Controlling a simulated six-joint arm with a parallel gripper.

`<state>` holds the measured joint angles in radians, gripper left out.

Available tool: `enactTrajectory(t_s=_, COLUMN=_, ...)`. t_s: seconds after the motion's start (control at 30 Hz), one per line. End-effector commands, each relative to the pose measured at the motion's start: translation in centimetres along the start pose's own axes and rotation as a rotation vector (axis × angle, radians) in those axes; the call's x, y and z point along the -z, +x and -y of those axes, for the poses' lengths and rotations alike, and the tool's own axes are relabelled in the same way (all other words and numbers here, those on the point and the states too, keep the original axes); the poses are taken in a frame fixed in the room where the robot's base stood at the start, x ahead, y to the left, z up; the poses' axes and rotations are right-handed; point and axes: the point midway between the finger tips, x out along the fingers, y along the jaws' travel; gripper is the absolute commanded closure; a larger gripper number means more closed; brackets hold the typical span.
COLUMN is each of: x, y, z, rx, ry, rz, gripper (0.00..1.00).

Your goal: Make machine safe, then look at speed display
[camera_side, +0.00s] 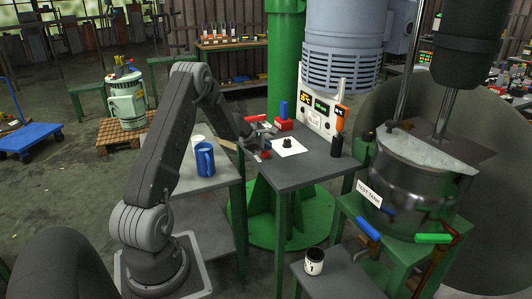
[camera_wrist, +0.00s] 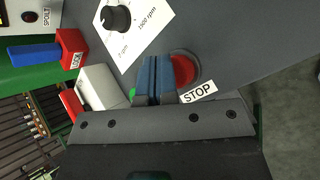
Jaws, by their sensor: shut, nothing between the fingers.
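My gripper (camera_wrist: 162,80) is shut and empty, its blue-grey fingers together beside the round red STOP button (camera_wrist: 185,68) and partly in front of it. I cannot tell whether they touch. In the side view my gripper (camera_side: 250,140) is at the table's left edge. The black speed knob (camera_wrist: 117,18) sits on a white card marked 1500 rpm; it also shows in the side view (camera_side: 288,143). A red LOCK block (camera_wrist: 72,46) with a blue lever (camera_wrist: 35,53) is beyond it. The white display panel (camera_side: 318,108) stands at the table's back, its digits too small to read.
A blue mug (camera_side: 205,158) stands on the side table at left. A dark bottle-like object (camera_side: 337,146) stands at the table's right. The steel test tank (camera_side: 412,185) is further right. A white mug (camera_side: 314,261) is on the low front table.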

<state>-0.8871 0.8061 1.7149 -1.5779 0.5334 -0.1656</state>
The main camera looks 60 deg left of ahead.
Motion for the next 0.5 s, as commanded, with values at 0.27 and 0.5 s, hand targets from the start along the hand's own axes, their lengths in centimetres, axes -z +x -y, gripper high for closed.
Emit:
enactTrajectory(t_s=0.27, x=-0.49, y=-0.71, z=-0.51, rx=-0.001, ry=0.000, rz=0.000, gripper=1.00)
enactTrajectory(t_s=0.5, x=-0.57, y=-0.79, z=-0.62, rx=-0.003, ry=0.001, rz=0.001, gripper=1.00)
